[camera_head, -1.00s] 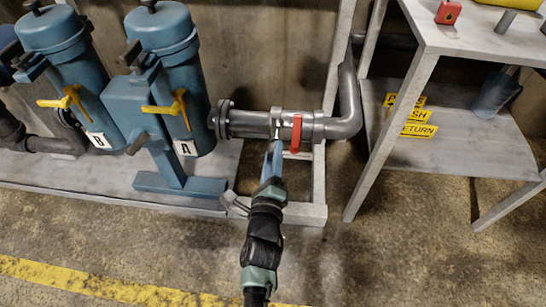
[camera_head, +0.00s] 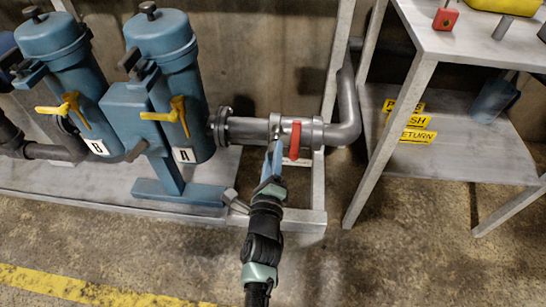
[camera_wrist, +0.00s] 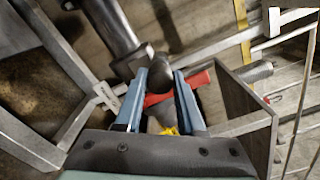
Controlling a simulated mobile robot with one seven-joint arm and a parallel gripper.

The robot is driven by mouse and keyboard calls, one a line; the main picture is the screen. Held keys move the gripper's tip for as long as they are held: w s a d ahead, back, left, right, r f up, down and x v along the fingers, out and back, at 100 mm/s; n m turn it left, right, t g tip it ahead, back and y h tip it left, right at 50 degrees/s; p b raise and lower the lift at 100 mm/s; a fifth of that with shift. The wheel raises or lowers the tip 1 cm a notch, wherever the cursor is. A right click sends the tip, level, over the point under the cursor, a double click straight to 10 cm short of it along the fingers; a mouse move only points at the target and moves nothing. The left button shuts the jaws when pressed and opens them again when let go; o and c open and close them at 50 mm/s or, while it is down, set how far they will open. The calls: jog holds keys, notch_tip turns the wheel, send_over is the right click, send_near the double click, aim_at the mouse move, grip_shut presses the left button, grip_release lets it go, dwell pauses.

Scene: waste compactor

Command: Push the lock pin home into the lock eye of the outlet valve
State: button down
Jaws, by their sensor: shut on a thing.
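The outlet valve is on the grey pipe, with its red lever (camera_head: 295,140) upright in the head view; the red lever (camera_wrist: 200,79) also shows beyond the fingers in the wrist view. My gripper (camera_head: 275,148) is just left of the lever, its tips close below the pipe. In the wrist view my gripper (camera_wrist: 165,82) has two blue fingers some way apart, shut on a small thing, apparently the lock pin. A yellow bit shows low between the fingers. The pin's tip and the lock eye cannot be made out, so I cannot tell how far the pin is in.
Blue filter housings (camera_head: 170,75) with yellow handles (camera_head: 172,113) stand left. A grey frame post (camera_head: 334,70) rises right of the valve. Further right is a table (camera_head: 465,42) with a red block (camera_head: 446,17) and a lower shelf with yellow signs (camera_head: 415,120). The front floor is open.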

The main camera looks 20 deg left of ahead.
jog(key=shift+x, duration=0.85)
dwell(0.3)
jog(key=shift+c, duration=2.2)
grip_release()
jog(key=shift+c, duration=0.4)
jog(key=shift+s, duration=0.1)
jog(key=v, duration=0.6)
jog(key=shift+s+d, duration=0.15)
jog(key=shift+s, duration=0.25)
